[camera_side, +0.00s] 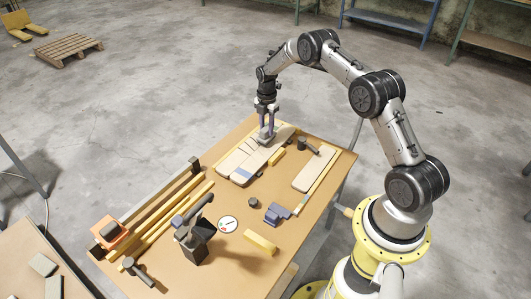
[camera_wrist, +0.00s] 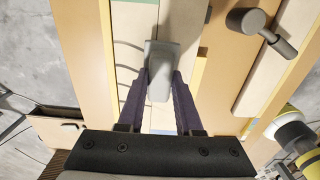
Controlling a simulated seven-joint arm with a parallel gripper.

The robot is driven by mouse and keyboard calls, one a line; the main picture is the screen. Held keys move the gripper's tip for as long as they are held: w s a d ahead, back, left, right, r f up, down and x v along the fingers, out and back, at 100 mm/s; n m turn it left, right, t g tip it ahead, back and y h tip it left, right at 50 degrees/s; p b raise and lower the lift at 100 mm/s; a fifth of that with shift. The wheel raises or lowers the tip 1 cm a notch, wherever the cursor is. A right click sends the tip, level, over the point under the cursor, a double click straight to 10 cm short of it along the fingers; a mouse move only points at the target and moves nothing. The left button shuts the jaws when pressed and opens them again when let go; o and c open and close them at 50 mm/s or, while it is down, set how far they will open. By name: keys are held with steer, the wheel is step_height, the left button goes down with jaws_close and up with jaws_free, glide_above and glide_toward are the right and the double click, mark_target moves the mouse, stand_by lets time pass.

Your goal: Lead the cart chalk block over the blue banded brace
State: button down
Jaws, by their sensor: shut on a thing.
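My gripper (camera_side: 266,133) points down over the far part of the pale boards. In the wrist view my gripper (camera_wrist: 161,78) is shut on a grey block (camera_wrist: 160,52), which I take to be the chalk block. The block seems to rest on or just above a board; contact is unclear. Two long pale boards lie side by side below it. One has dark curved lines (camera_side: 235,158). The other, the blue banded brace (camera_side: 254,162), has a blue band near its near end. The fingers and block hide part of the boards.
A dark mallet (camera_side: 308,147) lies to the right, near another pale board (camera_side: 307,172). A small yellow block (camera_side: 276,157) lies beside the brace. Yellow bars line the left edge.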

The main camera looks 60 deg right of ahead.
steer(key=shift+f, duration=0.6)
stand_by(0.4)
steer(key=shift+a, duration=0.1)
steer(key=shift+a+r, duration=0.1)
steer(key=shift+a, duration=1.9)
steer(key=shift+a, duration=0.25)
steer(key=shift+a+f, duration=0.15)
steer(key=shift+a, duration=0.8)
steer(key=shift+a+f, duration=0.1)
steer(key=shift+a, duration=0.85)
steer(key=shift+s, duration=0.1)
steer(key=shift+f, duration=0.1)
